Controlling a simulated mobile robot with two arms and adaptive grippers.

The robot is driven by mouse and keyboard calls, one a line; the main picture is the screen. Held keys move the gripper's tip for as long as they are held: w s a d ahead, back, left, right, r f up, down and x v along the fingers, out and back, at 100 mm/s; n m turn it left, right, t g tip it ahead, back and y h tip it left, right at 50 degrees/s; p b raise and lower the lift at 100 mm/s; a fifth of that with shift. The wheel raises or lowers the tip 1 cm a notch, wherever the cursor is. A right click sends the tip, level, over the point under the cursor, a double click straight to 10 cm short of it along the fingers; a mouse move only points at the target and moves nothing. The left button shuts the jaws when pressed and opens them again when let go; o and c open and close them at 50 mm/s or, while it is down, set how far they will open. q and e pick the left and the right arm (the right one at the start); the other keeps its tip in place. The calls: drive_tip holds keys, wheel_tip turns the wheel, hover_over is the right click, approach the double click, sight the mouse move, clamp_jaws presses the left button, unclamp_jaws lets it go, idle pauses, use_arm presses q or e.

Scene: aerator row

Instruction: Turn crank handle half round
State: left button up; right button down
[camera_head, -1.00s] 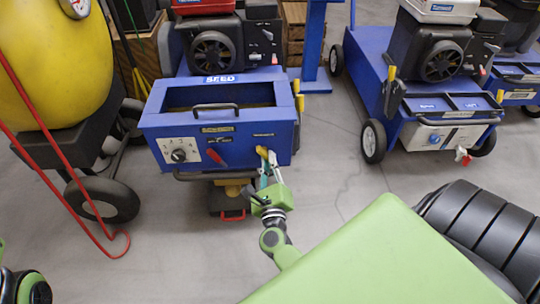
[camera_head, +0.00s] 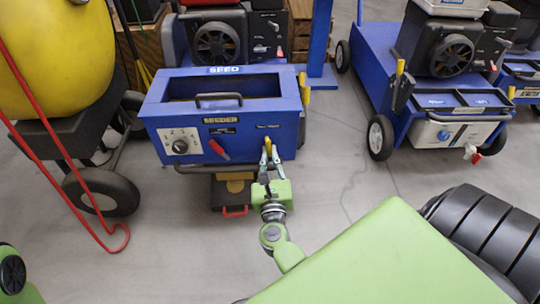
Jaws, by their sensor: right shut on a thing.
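The crank handle (camera_head: 267,145) is a small yellow grip at the lower right of the front of the blue seeder box (camera_head: 229,122). My right gripper (camera_head: 270,162) reaches up to it from below and is shut on it. The fingers cover much of the handle and the crank arm behind it, so its exact angle is hard to tell. My left gripper is out of view; only a green and black part of my left arm shows at the lower left edge.
A dial (camera_head: 180,145) and a red lever (camera_head: 218,149) sit left of the crank on the box front. A yellow tank (camera_head: 50,45) with red tubing stands at left. A second blue cart (camera_head: 380,75) stands at right. Grey floor (camera_head: 340,160) is clear between the carts.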

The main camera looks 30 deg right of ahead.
drive_tip(key=shift+a, duration=0.2)
drive_tip(key=c, duration=2.2)
unclamp_jaws()
drive_tip(key=shift+o, duration=0.2)
drive_tip(key=shift+s, duration=0.1)
drive_tip(key=v, duration=1.1)
drive_tip(key=shift+s, duration=0.35)
drive_tip(key=shift+a+r, duration=0.1)
